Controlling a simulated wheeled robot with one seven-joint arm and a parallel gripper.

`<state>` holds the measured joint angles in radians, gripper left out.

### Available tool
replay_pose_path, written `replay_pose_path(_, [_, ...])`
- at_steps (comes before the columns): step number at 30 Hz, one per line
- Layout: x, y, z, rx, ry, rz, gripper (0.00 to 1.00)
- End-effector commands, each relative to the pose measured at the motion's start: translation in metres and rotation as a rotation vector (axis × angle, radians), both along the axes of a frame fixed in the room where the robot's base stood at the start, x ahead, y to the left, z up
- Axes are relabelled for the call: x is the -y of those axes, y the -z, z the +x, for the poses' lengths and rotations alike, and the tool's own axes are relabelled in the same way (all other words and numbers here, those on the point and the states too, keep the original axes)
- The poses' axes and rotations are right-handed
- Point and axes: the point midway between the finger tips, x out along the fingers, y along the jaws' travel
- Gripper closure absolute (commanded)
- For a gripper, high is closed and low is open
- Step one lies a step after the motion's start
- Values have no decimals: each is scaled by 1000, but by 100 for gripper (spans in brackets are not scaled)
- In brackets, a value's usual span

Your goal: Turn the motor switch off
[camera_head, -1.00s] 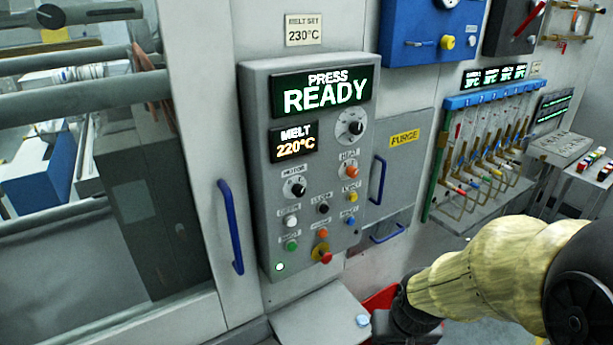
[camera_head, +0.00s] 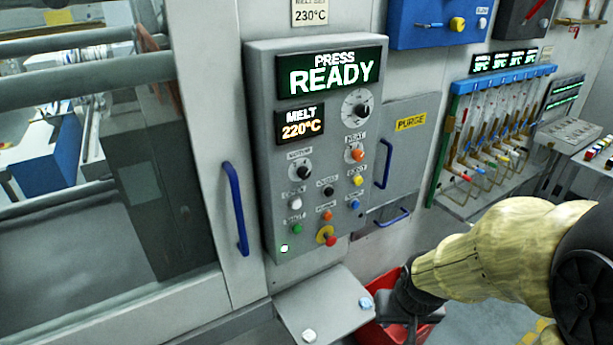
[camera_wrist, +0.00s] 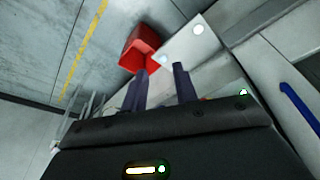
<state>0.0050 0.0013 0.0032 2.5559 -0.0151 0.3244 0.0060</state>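The motor switch (camera_head: 303,172) is a black rotary knob on a pale round plate, at the left of the grey press control panel (camera_head: 262,130) in the head view. The panel display (camera_head: 330,74) reads PRESS READY. My gripper shows in the wrist view (camera_wrist: 160,82) with its two dark fingers apart and nothing between them. In the head view its end (camera_head: 412,325) is dark and low, below and right of the panel, and its fingers cannot be made out there. The gripper is well apart from the switch.
A grey shelf (camera_head: 325,312) with pale buttons juts out below the panel. A red bin (camera_head: 385,318) stands beside it. Blue handles (camera_head: 236,208) flank the panel. Other knobs and a red emergency button (camera_head: 330,240) sit close below the switch. Space before the panel is clear.

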Motion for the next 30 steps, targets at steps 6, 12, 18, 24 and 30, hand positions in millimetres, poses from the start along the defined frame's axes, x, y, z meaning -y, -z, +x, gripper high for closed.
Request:
replay_pose_path(6, [8, 2, 61, 256, -65, -47, 48])
replay_pose_path(12, [0, -21, 130, 604, -191, -50, 48])
replay_pose_path(18, [-30, -56, 173, 930, -354, 22, 48])
replay_pose_path(24, [-68, -91, 184, 1201, -545, 159, 48])
replay_pose_path(30, [-88, -111, 177, 1314, -649, 255, 48])
